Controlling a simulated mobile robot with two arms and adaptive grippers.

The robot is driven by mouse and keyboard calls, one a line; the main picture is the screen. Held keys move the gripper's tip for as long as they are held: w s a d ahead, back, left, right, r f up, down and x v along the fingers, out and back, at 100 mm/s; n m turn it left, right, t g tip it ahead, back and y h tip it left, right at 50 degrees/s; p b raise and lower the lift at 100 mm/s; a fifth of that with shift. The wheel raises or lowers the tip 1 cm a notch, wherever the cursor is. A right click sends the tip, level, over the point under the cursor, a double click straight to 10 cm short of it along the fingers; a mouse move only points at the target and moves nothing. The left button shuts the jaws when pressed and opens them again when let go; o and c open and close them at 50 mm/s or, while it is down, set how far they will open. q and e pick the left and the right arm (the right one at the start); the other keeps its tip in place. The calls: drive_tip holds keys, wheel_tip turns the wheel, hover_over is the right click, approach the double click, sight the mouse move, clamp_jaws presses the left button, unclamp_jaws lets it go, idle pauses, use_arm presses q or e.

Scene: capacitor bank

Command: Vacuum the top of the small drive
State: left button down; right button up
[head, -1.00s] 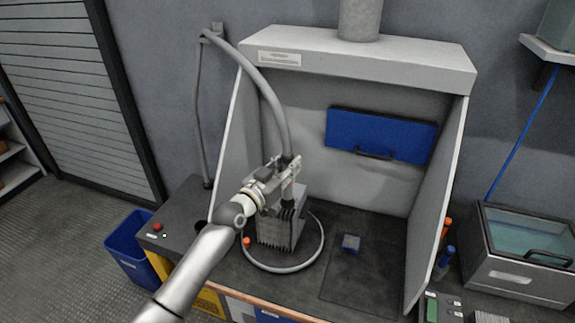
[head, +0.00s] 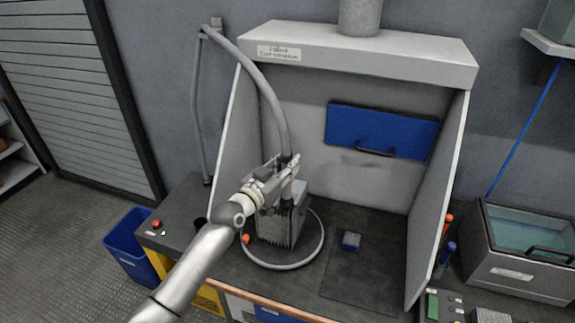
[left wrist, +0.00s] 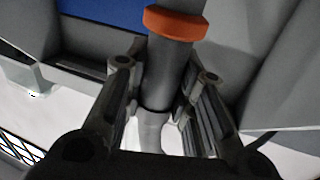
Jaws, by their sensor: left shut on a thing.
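My left gripper (head: 284,172) is shut on the grey vacuum hose's nozzle end (head: 287,160) above the drive. In the left wrist view the fingers (left wrist: 157,88) close on both sides of the dark tube (left wrist: 166,70), which has an orange ring (left wrist: 175,22). The small drive (head: 281,222), a grey finned box, stands on the bench inside the hood. My gripper and arm hide part of its top. Whether the nozzle touches the drive cannot be told. My right gripper is not in view.
A grey hose loop (head: 318,252) lies around the drive. A blue panel (head: 382,131) hangs on the hood's back wall. The hood's side walls (head: 440,200) bound the space.

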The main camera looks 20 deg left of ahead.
use_arm(q)
drive_tip(key=a+b, duration=0.2)
drive_tip(key=a, duration=0.1)
drive_tip(key=shift+w+a, duration=0.1)
drive_tip(key=shift+a, duration=0.25)
idle(0.8)
drive_tip(key=a+b, duration=0.3)
drive_tip(key=shift+a, duration=0.35)
idle(0.3)
drive_tip(key=shift+w, duration=0.1)
idle(0.5)
